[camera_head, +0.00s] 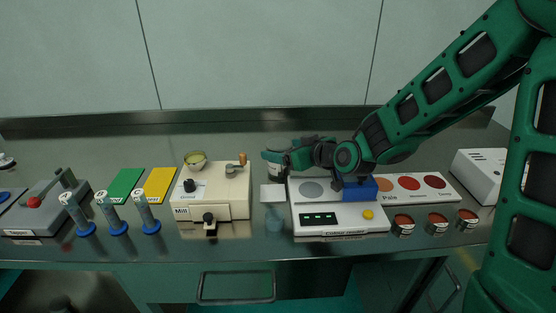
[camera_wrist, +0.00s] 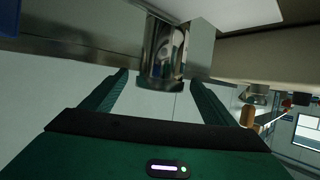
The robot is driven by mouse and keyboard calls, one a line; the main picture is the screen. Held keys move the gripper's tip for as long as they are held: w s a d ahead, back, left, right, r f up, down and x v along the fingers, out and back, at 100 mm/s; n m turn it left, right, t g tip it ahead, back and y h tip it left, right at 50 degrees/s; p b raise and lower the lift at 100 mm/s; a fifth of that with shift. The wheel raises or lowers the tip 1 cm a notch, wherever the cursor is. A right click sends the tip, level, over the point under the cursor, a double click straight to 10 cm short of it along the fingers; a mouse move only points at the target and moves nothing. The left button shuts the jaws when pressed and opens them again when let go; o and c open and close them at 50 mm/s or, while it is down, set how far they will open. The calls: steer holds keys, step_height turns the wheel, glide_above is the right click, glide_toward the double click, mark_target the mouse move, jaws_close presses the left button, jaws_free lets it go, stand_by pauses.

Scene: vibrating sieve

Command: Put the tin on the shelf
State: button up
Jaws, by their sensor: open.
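A shiny metal tin (camera_wrist: 163,45) stands between the two fingers of my gripper (camera_wrist: 158,76) in the wrist view, which looks turned upside down. The fingers are spread, with a visible gap on both sides of the tin. In the head view my gripper (camera_head: 277,156) is low at the back of the bench, right of the mill, and a pale part of the tin (camera_head: 273,170) seems to show there. A small white plate (camera_head: 272,193) stands just in front. I cannot tell for sure which surface is the shelf.
The cream mill (camera_head: 225,198) stands close on the left. Several small red-topped jars (camera_head: 403,224) stand at the right front.

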steer(key=shift+x, duration=3.35)
steer(key=shift+c, duration=0.6)
steer(key=shift+d, duration=0.1)
steer(key=c, duration=1.2)
